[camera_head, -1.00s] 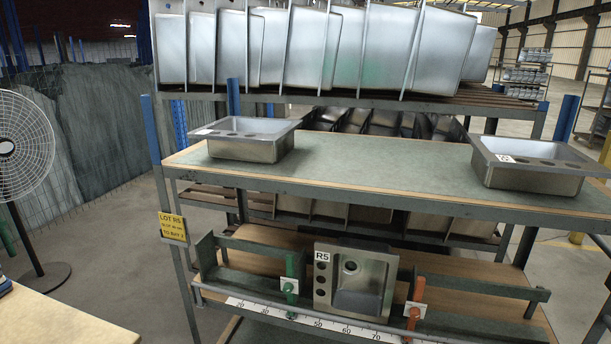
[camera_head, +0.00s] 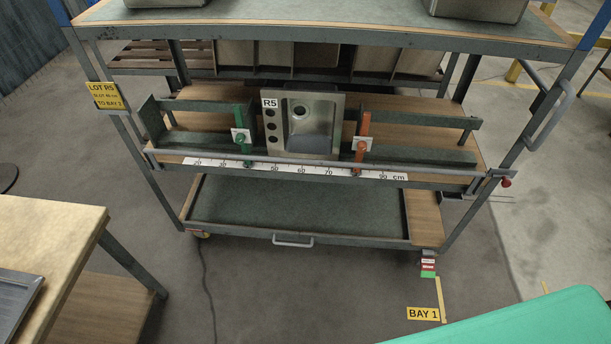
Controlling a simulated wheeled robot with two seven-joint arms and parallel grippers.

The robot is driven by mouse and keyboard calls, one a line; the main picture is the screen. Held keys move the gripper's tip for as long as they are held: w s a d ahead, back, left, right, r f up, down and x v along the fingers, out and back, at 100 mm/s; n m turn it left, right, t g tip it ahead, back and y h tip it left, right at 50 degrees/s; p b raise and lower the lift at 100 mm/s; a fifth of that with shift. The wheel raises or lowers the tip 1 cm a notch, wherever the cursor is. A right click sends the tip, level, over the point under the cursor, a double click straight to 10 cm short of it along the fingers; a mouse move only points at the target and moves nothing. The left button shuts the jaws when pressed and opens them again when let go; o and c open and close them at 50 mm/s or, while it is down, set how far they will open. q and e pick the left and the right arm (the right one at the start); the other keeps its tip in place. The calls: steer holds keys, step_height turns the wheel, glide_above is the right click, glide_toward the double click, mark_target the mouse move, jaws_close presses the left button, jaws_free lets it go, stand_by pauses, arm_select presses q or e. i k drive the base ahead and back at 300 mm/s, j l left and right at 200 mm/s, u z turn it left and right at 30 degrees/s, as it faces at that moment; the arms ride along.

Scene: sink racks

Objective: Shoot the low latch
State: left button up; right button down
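A red-tipped knob (camera_head: 506,182) sits at the right end of the grey front bar (camera_head: 320,168) on the cart's middle shelf; it looks like a latch, but its exact state is too small to tell. A green upright stop (camera_head: 240,140) and an orange upright stop (camera_head: 362,138) stand along that bar. A steel sink marked R5 (camera_head: 302,122) stands tilted back between them. Neither of my grippers is in view.
The cart's bottom shelf (camera_head: 300,212) is empty, with a small handle (camera_head: 293,240) below. A beige table (camera_head: 40,235) is at left and a green surface (camera_head: 530,322) at lower right. A BAY 1 sign (camera_head: 423,313) lies on the floor. Floor between is mostly clear.

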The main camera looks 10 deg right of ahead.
mark_target(506, 182)
steer(key=z, duration=1.8)
